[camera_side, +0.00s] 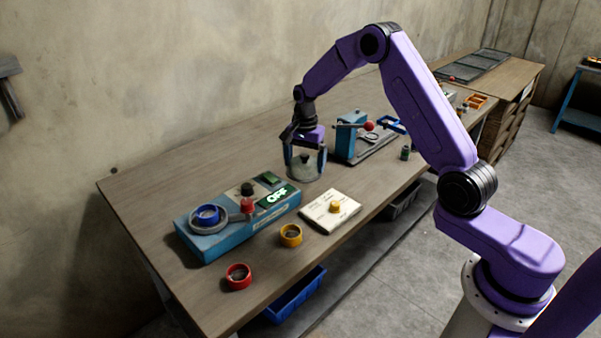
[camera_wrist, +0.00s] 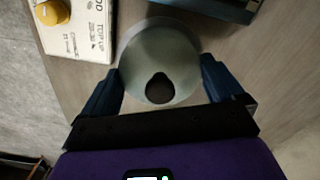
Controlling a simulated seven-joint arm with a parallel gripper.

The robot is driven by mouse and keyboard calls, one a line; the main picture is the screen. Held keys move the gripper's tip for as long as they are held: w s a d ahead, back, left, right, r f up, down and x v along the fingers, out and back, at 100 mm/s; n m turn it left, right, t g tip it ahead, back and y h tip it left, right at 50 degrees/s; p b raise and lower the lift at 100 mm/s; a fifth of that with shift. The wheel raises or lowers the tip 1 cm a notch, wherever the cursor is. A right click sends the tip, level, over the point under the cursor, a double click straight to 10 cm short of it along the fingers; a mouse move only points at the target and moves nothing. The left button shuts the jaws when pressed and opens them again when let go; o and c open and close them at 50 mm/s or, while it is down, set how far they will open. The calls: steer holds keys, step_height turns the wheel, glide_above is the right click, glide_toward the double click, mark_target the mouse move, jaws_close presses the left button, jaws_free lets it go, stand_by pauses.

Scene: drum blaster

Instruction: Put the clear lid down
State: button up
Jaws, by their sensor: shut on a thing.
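The clear lid (camera_side: 307,168) is a pale, see-through round piece between the fingers of my gripper (camera_side: 306,158). In the wrist view the lid (camera_wrist: 150,50) shows as a greyish disc with a dark knob (camera_wrist: 160,88). My gripper's two blue fingers (camera_wrist: 162,84) press on opposite sides of it. The lid is low over the wooden table (camera_side: 160,180), behind the blue box with the "OFF" display. I cannot tell whether its underside touches the table.
The blue box (camera_side: 212,243) holds a blue ring (camera_side: 207,214) in a grey holder. A white card with a yellow knob (camera_side: 333,211), a yellow ring (camera_side: 290,236) and a red ring (camera_side: 238,277) lie nearer the front. A blue lever device (camera_side: 347,143) stands right of the lid. The table's back left is clear.

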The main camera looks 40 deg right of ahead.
mark_target(300, 160)
steer(key=shift+w+d+f, duration=0.1)
steer(key=shift+w+f, duration=0.4)
steer(key=shift+f, duration=0.2)
steer(key=shift+w+f, duration=0.45)
steer(key=shift+f, duration=1.5)
steer(key=shift+f, duration=0.15)
